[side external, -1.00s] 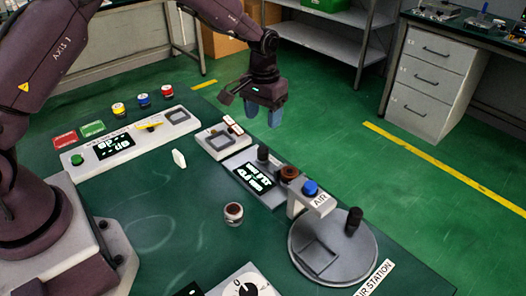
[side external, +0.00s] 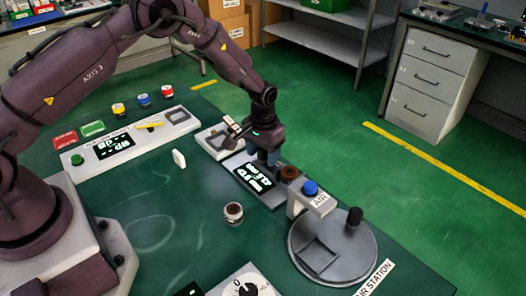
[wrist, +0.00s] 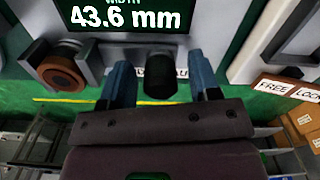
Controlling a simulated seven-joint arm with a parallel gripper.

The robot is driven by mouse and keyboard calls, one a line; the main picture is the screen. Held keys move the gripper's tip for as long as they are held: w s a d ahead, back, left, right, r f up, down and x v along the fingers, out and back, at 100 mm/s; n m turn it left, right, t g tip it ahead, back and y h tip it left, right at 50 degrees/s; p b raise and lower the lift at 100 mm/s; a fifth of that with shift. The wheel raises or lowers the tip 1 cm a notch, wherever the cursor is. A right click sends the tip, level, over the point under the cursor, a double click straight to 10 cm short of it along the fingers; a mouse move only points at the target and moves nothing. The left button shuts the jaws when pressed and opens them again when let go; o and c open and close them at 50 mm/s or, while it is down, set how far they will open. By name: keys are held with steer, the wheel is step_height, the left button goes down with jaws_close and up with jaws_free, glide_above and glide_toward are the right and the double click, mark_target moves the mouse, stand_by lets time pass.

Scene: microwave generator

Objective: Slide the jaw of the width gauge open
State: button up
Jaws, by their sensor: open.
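The width gauge (side external: 252,178) is a grey unit with a lit display, which reads 43.6 mm in the wrist view (wrist: 125,16). A black upright knob (wrist: 161,84) stands on its near edge in the wrist view. A brown round piece (wrist: 62,68) sits beside grey blocks left of it; it also shows in the side view (side external: 289,173). My gripper (side external: 263,153) is low over the gauge, pointing down. Its blue fingers (wrist: 162,76) are open, one on each side of the black knob, with visible gaps. In the side view the gripper hides the knob.
A fixture with FREE and LOCK labels (wrist: 291,91) stands right beside the gauge in the wrist view. The AIR post with a blue button (side external: 310,188) and a round grey plate (side external: 333,262) are close by. A small round cup (side external: 233,212) stands on the green table.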

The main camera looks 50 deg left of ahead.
jaws_close()
steer(key=shift+a, duration=1.1)
jaws_free()
step_height(320, 180, up, 13)
